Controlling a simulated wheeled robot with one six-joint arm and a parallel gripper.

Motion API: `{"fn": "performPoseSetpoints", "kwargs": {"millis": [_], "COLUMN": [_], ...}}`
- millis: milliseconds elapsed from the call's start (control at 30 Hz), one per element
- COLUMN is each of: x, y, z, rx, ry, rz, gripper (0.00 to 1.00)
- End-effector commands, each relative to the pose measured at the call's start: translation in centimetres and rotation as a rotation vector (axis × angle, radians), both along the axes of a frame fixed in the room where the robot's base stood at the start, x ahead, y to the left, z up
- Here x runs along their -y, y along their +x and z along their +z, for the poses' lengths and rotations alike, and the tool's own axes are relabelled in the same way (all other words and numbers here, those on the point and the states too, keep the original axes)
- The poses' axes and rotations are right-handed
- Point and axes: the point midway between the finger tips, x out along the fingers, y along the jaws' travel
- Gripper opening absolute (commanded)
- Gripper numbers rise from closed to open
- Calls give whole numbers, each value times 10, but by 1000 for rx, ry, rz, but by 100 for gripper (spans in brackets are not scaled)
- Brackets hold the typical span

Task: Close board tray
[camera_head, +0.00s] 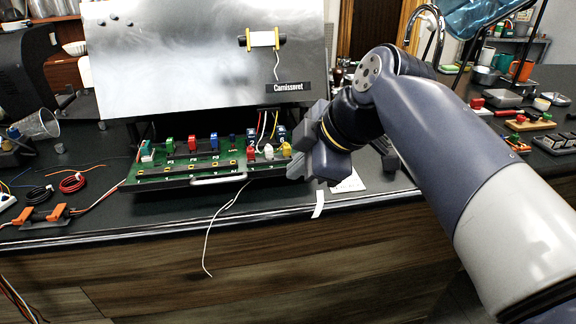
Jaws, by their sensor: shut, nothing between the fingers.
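The board tray (178,184) sticks out from under the large silver brewer panel (190,70), over the dark counter. It carries a green circuit board (180,166) with several coloured connectors. A light bar handle (218,180) is on its front edge. My gripper (296,172) is shut and empty. It is at the right end of the tray, close to the yellow connector (286,149). I cannot tell whether it touches the tray. My gripper and wrist hide the area just right of the board.
A loose white wire (222,232) hangs from the tray over the counter's front edge. Orange clamps (58,211), wire coils (73,183) and a clear cup (40,123) are at the left. Trays and parts (530,122) crowd the right counter. The space before the counter is free.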

Motion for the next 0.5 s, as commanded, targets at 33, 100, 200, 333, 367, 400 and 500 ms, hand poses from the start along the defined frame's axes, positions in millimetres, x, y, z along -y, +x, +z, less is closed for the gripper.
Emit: {"fn": "performPoseSetpoints", "kwargs": {"millis": [33,100,200,333,367,400,500], "x": [-5,-12,-23,-36,-39,-41,-43], "y": [3,9,17,27,30,36,49], "z": [-11,-23,-41,-64,-69,-67,-65], "rx": [-5,-7,-7,-7,-6,-4,-3], "ry": [-1,-2,-2,-2,-2,-1,-1], "rz": [3,2,2,1,0,-2,-4], "gripper": [0,0,0,0,0,0,0]}}
